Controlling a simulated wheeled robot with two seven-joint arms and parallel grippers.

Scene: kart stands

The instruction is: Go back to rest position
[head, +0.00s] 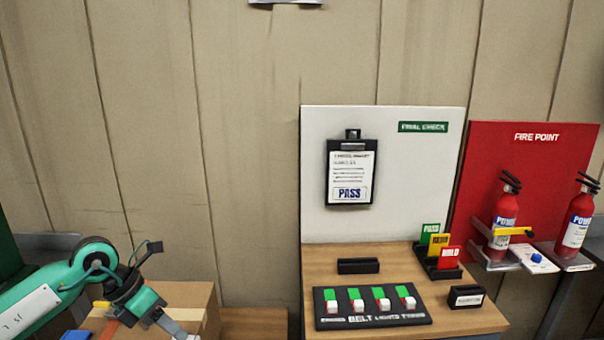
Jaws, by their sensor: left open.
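My left arm, green and grey, comes in at the lower left. Its gripper (180,330) points down and to the right at the bottom edge, in front of a cardboard box (195,300). The gripper is open, with nothing seen in it; its fingertips are partly cut off by the frame edge. My right gripper is not in view.
A wooden bench (385,262) holds a black panel with several green and white switches (357,308), a card holder (438,262) and small black blocks. A clipboard (350,175) hangs on the white board. Fire extinguishers (502,222) stand on the right by a red board (530,165).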

